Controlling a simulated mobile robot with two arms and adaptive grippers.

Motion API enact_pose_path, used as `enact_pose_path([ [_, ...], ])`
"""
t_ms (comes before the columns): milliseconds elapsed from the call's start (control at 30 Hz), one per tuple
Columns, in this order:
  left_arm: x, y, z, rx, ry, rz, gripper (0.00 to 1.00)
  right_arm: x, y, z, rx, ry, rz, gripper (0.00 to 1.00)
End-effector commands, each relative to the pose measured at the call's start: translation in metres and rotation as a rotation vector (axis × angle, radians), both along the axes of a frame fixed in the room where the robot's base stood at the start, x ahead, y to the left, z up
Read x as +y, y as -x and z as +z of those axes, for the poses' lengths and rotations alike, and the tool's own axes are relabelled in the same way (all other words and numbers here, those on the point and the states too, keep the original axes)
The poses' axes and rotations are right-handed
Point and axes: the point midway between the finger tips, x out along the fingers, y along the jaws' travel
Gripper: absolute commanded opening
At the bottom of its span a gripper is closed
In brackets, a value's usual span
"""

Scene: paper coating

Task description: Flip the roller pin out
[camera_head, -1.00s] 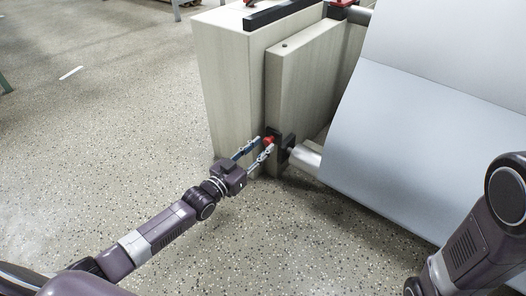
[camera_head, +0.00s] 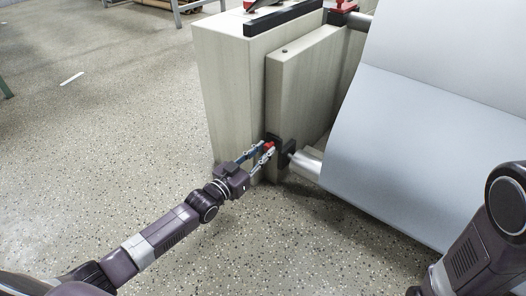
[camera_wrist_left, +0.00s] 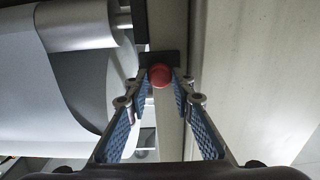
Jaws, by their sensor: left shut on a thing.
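The roller pin (camera_head: 269,146) has a red end and sits at a black bracket (camera_head: 287,153) low on the front of the pale machine frame. In the left wrist view the red round end (camera_wrist_left: 159,75) lies between the fingertips, with a dark plate behind it. My left gripper (camera_head: 265,151) is shut on it, fingers on both sides of the red end. A metal roller shaft (camera_head: 306,163) runs from the bracket into the paper roll. My right arm shows at the lower right; its gripper is out of view.
The pale machine frame (camera_head: 228,90) stands behind my left gripper. A large white paper sheet (camera_head: 430,130) slopes down on the right. Another red part (camera_head: 343,5) sits at the top.

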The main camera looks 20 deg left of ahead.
Motion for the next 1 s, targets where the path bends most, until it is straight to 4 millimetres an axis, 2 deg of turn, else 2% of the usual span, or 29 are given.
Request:
enact_pose_path([
  [300,0.010,0.028,0.003,0.004,0.000,0.001,0.00,0.000,0.000,0.029,0.001,0.000,0.000,0.00],
  [633,0.011,0.033,-0.001,0.001,0.000,-0.002,0.00,0.000,0.000,0.029,0.000,0.000,-0.001,0.00],
  [667,0.011,0.033,-0.001,0.001,0.000,-0.002,0.24,0.000,0.000,0.029,0.000,0.000,-0.001,0.00],
  [700,0.011,0.033,-0.001,0.001,0.000,-0.002,0.28,0.000,0.000,0.029,0.001,0.000,-0.001,0.00],
  [1000,0.011,0.033,-0.001,0.001,0.000,-0.001,0.30,0.000,-0.003,0.029,0.008,-0.001,0.000,0.00],
])
